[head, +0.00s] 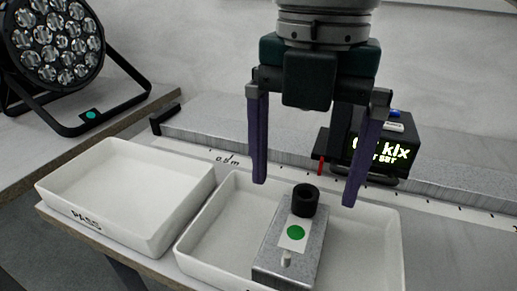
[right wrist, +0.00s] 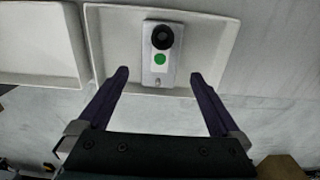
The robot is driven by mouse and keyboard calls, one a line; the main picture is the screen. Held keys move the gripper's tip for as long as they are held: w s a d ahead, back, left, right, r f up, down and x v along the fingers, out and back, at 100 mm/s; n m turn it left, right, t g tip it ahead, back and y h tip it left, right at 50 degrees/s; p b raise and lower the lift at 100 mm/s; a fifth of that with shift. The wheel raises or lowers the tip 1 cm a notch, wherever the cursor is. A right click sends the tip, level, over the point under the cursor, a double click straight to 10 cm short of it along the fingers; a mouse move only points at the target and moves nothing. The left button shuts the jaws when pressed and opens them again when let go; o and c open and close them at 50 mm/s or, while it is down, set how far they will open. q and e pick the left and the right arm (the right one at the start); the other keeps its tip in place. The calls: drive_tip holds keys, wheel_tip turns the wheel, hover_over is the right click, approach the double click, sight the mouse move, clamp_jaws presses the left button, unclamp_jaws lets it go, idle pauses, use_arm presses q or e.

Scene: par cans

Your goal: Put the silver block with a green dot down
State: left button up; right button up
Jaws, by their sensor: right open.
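The silver block with a green dot (head: 288,248) rests in the right-hand white tray (head: 390,245), with a black ring-shaped knob at its far end. It also shows in the right wrist view (right wrist: 158,74), lying in the tray beyond the fingertips. My right gripper (head: 306,195) is open, with its two purple fingers apart above the block and to either side of it in the picture. In the right wrist view the open fingers (right wrist: 158,77) hold nothing. My left gripper is in neither view.
A white tray marked PASS (head: 130,190) stands empty to the left. A stage light with many lenses (head: 58,40) stands at the upper left, with a green dot on its bracket. A black meter with a lit display (head: 385,150) stands behind the gripper, by a long grey rail (head: 220,135).

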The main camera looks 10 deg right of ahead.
wheel_tip(320, 180, up, 3)
drive_tip(key=shift+f, duration=0.15)
drive_tip(key=shift+s+a, duration=0.1)
drive_tip(key=s+a+r+m+t+y+p, duration=0.2)
drive_tip(key=s+a+r+m+y+p, duration=0.35)
drive_tip(key=m+p, duration=0.6)
drive_tip(key=s+d+r+m+t+h+p, duration=0.2)
drive_tip(key=s+d+r+m+h+p, duration=0.4)
drive_tip(key=s+d+m+p, duration=0.7)
wheel_tip(320, 180, up, 36)
drive_tip(key=w+m+p, duration=0.2)
drive_tip(key=p, duration=3.4)
drive_tip(key=shift+d+r+m+y, duration=0.25)
drive_tip(key=shift+d+m+y, duration=0.1)
